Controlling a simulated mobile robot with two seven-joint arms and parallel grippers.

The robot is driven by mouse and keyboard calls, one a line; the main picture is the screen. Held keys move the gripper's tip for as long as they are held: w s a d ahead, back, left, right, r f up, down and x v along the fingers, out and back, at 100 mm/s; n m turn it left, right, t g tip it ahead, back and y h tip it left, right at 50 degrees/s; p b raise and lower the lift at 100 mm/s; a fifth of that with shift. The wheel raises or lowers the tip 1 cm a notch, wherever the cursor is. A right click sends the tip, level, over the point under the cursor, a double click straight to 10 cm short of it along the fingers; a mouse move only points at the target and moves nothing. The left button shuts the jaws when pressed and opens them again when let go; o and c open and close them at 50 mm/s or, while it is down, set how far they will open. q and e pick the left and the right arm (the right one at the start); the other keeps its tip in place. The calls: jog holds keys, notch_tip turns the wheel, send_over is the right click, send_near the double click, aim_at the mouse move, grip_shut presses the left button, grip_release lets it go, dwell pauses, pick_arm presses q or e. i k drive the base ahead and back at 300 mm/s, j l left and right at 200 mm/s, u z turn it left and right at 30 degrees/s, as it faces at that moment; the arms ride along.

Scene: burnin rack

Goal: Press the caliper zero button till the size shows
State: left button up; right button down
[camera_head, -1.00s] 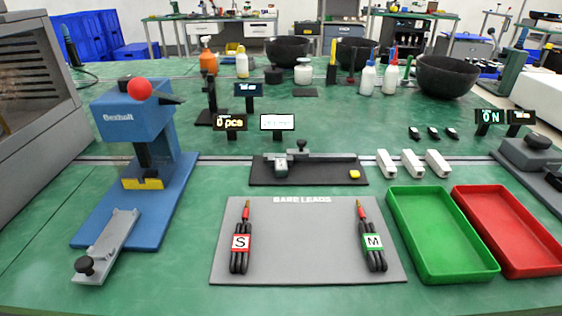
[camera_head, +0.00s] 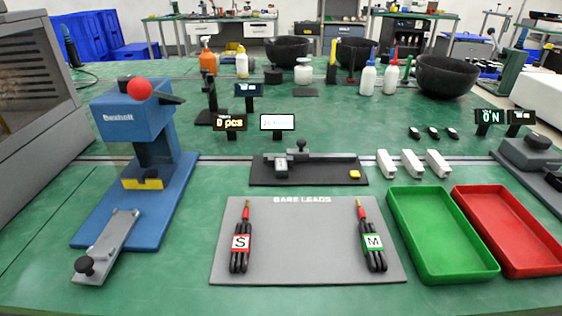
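The caliper (camera_head: 318,158) lies on a dark base plate (camera_head: 310,181) in the middle of the bench, behind the grey mat. A yellow button (camera_head: 354,174) sits at the right end of that plate. A small white display (camera_head: 277,122) stands behind the caliper; its faint text is too small to read. Neither of my grippers is in view.
A blue press (camera_head: 140,150) with a red ball stands at the left. A grey mat (camera_head: 305,240) with two lead bundles lies in front. A green tray (camera_head: 440,235) and a red tray (camera_head: 510,230) lie at the right. Three white blocks (camera_head: 412,162) stand behind them.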

aim_at(354, 174)
jog(key=j, duration=0.6)
jog(key=i+j+z, duration=0.15)
jog(key=j, duration=0.5)
